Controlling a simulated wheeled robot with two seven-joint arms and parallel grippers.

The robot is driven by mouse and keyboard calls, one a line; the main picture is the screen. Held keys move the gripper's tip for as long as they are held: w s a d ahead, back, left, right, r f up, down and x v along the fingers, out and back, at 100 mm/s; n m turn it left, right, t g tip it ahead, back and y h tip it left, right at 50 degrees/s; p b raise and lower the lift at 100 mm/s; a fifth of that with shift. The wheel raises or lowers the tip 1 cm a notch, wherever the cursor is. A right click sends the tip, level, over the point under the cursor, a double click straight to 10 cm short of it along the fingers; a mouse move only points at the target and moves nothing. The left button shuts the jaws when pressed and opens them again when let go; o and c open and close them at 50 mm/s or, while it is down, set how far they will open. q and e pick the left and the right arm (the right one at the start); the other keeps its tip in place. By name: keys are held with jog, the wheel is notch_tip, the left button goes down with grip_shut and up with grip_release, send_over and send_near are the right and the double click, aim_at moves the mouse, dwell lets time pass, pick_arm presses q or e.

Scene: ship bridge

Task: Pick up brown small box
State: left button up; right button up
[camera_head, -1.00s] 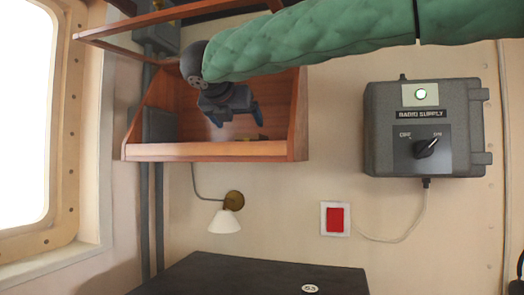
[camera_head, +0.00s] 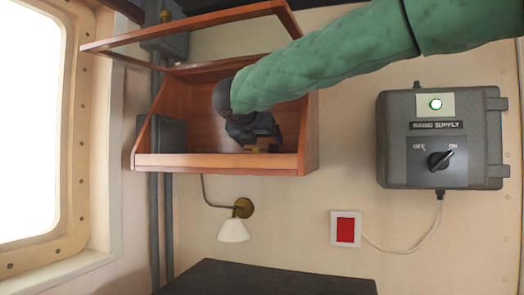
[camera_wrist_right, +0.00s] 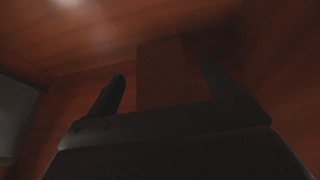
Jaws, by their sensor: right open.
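The brown small box (camera_wrist_right: 166,72) shows dimly in the right wrist view, upright between the two fingers of my right gripper (camera_wrist_right: 162,76). The fingers are apart, one on each side of the box, and I cannot tell whether either touches it. In the head view my right gripper (camera_head: 258,142) reaches into the wooden wall shelf (camera_head: 220,161). It hides most of the space behind it there, and I cannot make out the box clearly. My left gripper does not show.
The shelf has a raised front lip, side walls and a wooden frame (camera_head: 185,34) above. A grey radio supply box (camera_head: 441,165), a red switch (camera_head: 345,230) and a wall lamp (camera_head: 233,230) are on the wall. A dark surface (camera_head: 270,278) lies below.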

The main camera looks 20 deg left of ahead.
jog(key=shift+w+f, duration=0.2)
jog(key=shift+w, duration=0.15)
jog(key=shift+s, duration=0.1)
jog(key=c, duration=1.4)
jog(key=shift+c, duration=0.4)
jog(key=shift+r, duration=0.15)
